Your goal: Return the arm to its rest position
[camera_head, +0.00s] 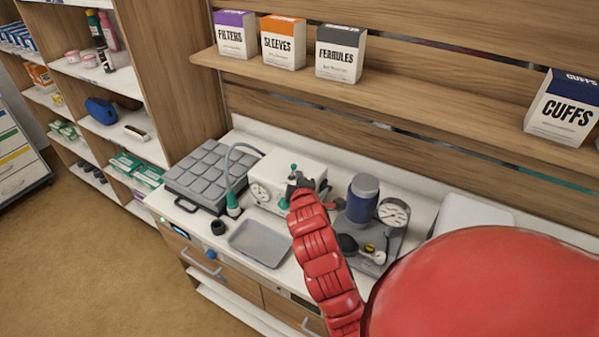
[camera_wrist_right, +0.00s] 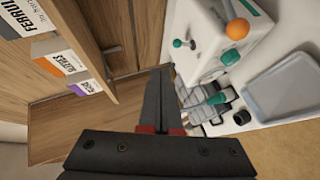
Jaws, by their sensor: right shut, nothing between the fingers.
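My right arm (camera_head: 322,262), red and segmented, reaches up over the white counter from the lower right in the head view. Its dark gripper (camera_head: 302,183) is in front of the white box with a dial (camera_head: 262,188). In the right wrist view the black fingers of this gripper (camera_wrist_right: 161,72) are together and hold nothing. They show beside the white box (camera_wrist_right: 212,45), which has an orange ball and teal knobs. I cannot tell whether the gripper touches the box. My left gripper does not show in either view.
A grey tray (camera_head: 260,243) and a grey compartment case (camera_head: 208,177) lie left of my arm. A blue cylinder (camera_head: 362,198) and a gauge (camera_head: 393,213) stand close on its right. A wooden shelf (camera_head: 400,96) with labelled boxes is above. Open floor (camera_head: 95,265) is at left.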

